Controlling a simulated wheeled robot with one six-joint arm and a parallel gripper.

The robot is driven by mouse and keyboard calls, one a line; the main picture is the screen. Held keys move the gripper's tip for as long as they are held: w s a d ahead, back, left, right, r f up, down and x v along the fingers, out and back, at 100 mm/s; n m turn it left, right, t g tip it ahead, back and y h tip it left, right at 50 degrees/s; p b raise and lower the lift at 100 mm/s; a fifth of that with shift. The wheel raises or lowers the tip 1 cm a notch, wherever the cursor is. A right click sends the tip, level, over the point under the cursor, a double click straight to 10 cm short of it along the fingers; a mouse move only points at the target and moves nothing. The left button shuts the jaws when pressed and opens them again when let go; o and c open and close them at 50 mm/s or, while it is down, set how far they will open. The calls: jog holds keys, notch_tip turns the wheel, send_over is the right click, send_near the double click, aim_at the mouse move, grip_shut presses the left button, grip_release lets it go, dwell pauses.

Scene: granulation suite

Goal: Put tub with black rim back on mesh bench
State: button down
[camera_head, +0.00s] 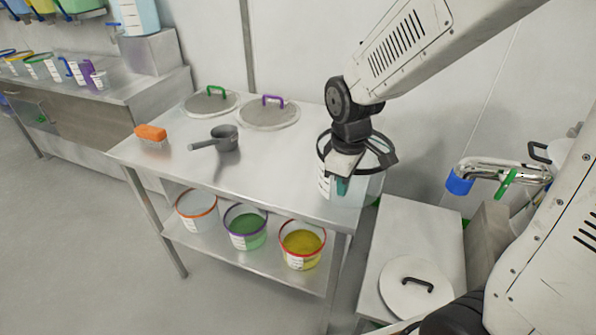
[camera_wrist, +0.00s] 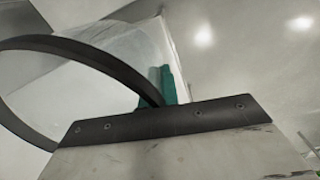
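The tub with black rim (camera_head: 326,186) is at the right end of a steel bench (camera_head: 262,172) in the head view. It is pale and see-through with a white label. My gripper (camera_head: 345,172) points down at its rim and appears shut on the rim and wall, with a teal finger pad showing. The wrist view shows the black rim (camera_wrist: 95,60) running to the gripper and the clear tub wall (camera_wrist: 85,90) beside the teal pad. I cannot tell whether the tub's base touches the bench top.
An orange brush (camera_head: 150,133), a grey scoop (camera_head: 222,139) and two lids (camera_head: 268,115) lie on the bench. Its lower shelf holds three tubs, one with a red rim (camera_head: 302,245). A lower white surface (camera_head: 415,235) and a steel pipe (camera_head: 500,171) stand right. The bench's front middle is clear.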

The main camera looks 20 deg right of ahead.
jog(key=shift+w+a+f, duration=0.7)
jog(key=shift+w+a, duration=0.3)
jog(key=shift+w, duration=0.15)
jog(key=shift+w+a+f, duration=0.75)
jog(key=shift+w+a, duration=0.3)
jog(key=shift+w, duration=0.05)
jog(key=shift+w+a+f, duration=0.7)
jog(key=shift+w+a, duration=0.3)
jog(key=shift+w, duration=0.15)
jog(key=shift+f, duration=0.2)
jog(key=c, duration=1.7)
grip_release()
jog(key=shift+r, duration=0.15)
jog(key=r, duration=1.2)
jog(key=shift+s+a, duration=0.15)
jog(key=shift+s, duration=0.15)
